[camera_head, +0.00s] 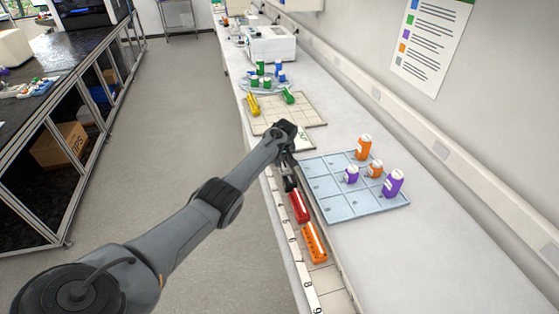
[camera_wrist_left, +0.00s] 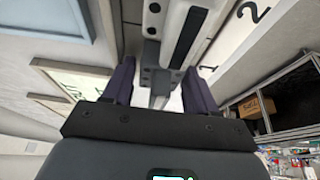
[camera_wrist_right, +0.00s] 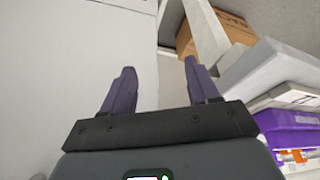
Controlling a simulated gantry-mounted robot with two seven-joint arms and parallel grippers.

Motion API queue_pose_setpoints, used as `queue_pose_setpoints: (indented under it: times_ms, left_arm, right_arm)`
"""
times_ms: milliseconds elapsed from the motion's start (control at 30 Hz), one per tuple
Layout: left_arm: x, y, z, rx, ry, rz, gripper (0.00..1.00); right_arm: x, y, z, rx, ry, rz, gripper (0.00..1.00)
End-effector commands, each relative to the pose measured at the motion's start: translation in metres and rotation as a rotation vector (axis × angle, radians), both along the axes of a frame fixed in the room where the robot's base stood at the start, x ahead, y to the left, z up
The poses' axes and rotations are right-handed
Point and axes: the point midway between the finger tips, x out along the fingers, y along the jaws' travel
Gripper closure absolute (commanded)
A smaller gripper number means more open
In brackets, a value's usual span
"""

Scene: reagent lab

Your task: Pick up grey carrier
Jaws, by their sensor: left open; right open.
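My left gripper (camera_head: 289,180) reaches down over the numbered rack strip on the bench, just beyond the red carrier (camera_head: 299,207). In the left wrist view the left gripper (camera_wrist_left: 160,85) is open. In the head view the gripper hides most of that spot. My right gripper (camera_wrist_right: 162,80) is open and empty in the right wrist view, away from the bench row, and is outside the head view.
An orange carrier (camera_head: 315,243) lies nearer along the strip. A pale blue grid tray (camera_head: 340,205) with orange and purple bottles is close on the right. A beige grid tray (camera_head: 310,106) with yellow and green carriers lies beyond. The floor aisle on the left is clear.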

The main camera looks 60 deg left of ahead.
Motion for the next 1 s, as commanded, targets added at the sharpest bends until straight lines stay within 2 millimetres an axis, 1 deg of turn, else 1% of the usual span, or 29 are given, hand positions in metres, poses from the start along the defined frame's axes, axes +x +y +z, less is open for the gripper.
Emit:
queue_pose_setpoints:
  times_ms: [33,200,300,567,733,867,1000]
  left_arm:
    - [0.0,0.0,0.0,0.0,0.0,0.0,0.43]
    - [0.0,0.0,0.0,0.0,0.0,0.0,0.69]
    - [0.0,0.0,0.0,0.0,0.0,0.0,0.82]
    - [0.0,0.0,0.001,0.0,0.0,0.0,0.82]
    - [0.0,0.0,0.009,0.0,0.0,0.001,0.82]
    - [0.0,0.0,0.022,-0.001,-0.002,0.001,0.82]
    - [0.001,0.0,0.046,0.001,-0.004,0.001,0.82]
  right_arm:
    - [0.0,0.0,0.0,0.0,0.0,0.001,0.4]
    - [0.0,-0.001,0.0,-0.004,-0.001,0.003,0.4]
    - [0.0,-0.002,0.0,-0.007,0.0,0.005,0.4]
    - [0.0,-0.002,0.0,-0.009,0.0,0.006,0.4]
    - [0.0,-0.002,0.003,-0.009,0.0,0.007,0.4]
    - [0.0,-0.001,0.006,-0.007,-0.001,0.004,0.4]
    - [0.0,-0.001,0.011,-0.004,-0.001,0.003,0.4]
